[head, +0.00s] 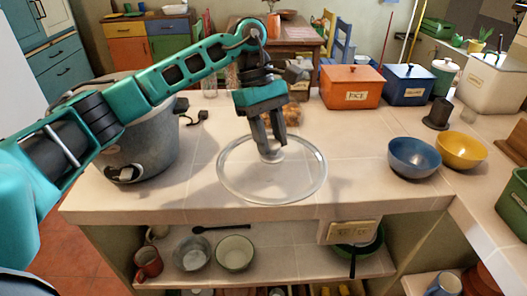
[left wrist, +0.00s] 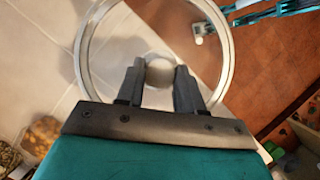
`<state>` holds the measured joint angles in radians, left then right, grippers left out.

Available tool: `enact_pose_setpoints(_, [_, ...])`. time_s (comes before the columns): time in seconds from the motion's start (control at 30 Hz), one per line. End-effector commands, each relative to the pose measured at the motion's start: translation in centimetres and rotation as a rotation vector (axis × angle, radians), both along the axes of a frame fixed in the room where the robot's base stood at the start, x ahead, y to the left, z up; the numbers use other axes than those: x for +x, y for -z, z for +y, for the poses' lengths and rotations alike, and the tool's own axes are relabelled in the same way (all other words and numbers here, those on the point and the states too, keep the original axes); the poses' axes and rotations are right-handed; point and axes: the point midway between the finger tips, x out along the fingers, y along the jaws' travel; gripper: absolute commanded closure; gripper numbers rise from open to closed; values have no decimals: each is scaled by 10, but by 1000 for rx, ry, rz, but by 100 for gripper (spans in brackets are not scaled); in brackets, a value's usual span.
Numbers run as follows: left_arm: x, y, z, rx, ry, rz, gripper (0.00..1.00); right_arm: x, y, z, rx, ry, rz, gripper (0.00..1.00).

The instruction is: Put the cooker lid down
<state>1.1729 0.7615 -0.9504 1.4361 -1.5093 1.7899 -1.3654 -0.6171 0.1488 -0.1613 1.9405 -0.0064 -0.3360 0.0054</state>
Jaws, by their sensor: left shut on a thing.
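The cooker lid (head: 232,185) is a round clear disc with a pale rim and a light knob in the middle. In the head view it appears over the front part of the counter, right of the cooker. My left gripper (head: 270,152) points down and is shut on the lid's knob. The left wrist view shows the knob between the two fingers (left wrist: 160,78) and the lid's rim (left wrist: 82,50) around them. I cannot tell whether the lid touches the counter. The grey cooker (head: 150,150) stands on the left, partly behind my left arm. My right gripper is not in view.
A blue bowl (head: 414,158) and a yellow bowl (head: 462,150) stand on the counter at right. An orange box (head: 350,88) and a blue box (head: 408,85) stand behind. The counter (head: 350,190) is bare between lid and blue bowl. Its front edge lies close to the lid.

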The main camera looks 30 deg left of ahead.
Motion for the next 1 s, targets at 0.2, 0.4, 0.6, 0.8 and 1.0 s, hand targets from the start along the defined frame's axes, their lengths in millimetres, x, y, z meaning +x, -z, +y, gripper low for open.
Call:
enact_pose_setpoints(0.2, [23, -23, 23, -3, -463, -5, 100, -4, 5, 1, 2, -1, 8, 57])
enact_pose_setpoints(0.4, [41, -45, 45, -4, -869, -7, 100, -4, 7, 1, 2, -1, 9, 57])
enact_pose_setpoints(0.6, [55, -67, 68, -5, -1268, -6, 100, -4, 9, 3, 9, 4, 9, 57])
enact_pose_setpoints(0.8, [66, -90, 91, -5, -1666, -7, 100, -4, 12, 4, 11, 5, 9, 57])
enact_pose_setpoints(1.0, [72, -110, 111, -5, -1987, -4, 100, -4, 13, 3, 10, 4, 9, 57])
